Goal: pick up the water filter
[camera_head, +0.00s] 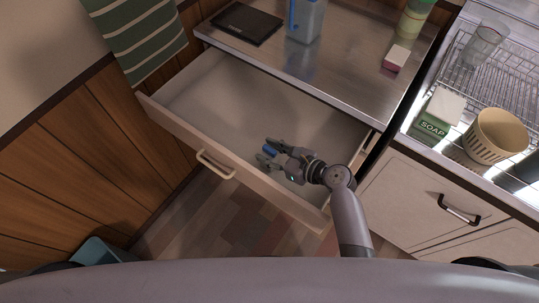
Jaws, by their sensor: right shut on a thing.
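The water filter (270,149) appears as a small blue piece, mostly hidden by the fingers. My right gripper (267,151) is inside the open drawer (222,93), towards its right end, and is shut on the blue piece. I cannot tell if the piece touches the drawer floor. My left gripper is not in view.
The drawer's right and front walls are close to my right arm. On the metal counter (340,50) above are a black flat item (246,23), a bluish pitcher (306,20) and a pink-and-white sponge (396,58). A dish rack (512,85) stands at right.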

